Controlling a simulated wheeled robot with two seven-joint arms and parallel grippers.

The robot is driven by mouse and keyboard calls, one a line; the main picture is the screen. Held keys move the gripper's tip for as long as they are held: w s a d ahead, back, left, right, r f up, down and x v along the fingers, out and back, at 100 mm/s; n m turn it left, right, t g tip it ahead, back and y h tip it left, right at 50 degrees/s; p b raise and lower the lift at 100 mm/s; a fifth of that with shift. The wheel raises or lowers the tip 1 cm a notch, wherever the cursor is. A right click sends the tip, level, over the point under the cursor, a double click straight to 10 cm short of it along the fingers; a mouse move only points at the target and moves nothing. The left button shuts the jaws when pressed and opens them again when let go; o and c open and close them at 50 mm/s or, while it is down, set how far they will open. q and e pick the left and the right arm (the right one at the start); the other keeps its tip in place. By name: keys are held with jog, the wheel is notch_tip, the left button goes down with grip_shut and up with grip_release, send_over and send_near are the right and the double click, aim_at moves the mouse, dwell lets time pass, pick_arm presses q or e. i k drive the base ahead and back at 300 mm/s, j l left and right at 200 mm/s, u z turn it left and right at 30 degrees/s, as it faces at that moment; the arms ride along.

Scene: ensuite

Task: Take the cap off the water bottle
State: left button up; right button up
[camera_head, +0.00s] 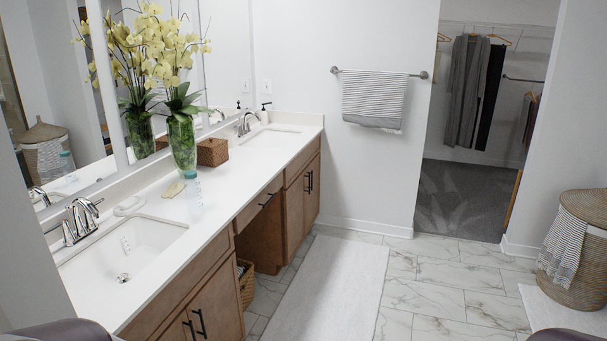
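A clear water bottle (195,198) stands upright on the white double-sink counter, just in front of the flower vase. Its blue-teal cap (190,175) sits on top of the bottle. The clear body is hard to make out against the white counter. A reflection of the bottle shows in the mirror at the left. Neither of my grippers is in view. Only dark rounded parts of my own arms show at the bottom left and bottom right edges, well away from the bottle.
A glass vase (182,145) with yellow orchids, a brown woven box (212,152) and a soap bar (173,189) are near the bottle. The near sink (125,250) and faucet (80,220) are to its left. The counter's front edge is clear. A white rug (330,290) lies on the floor.

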aim_at(192, 188)
jog(key=i+l, duration=0.1)
jog(key=i, duration=0.65)
jog(key=i+l+u, duration=0.1)
jog(key=i, duration=0.6)
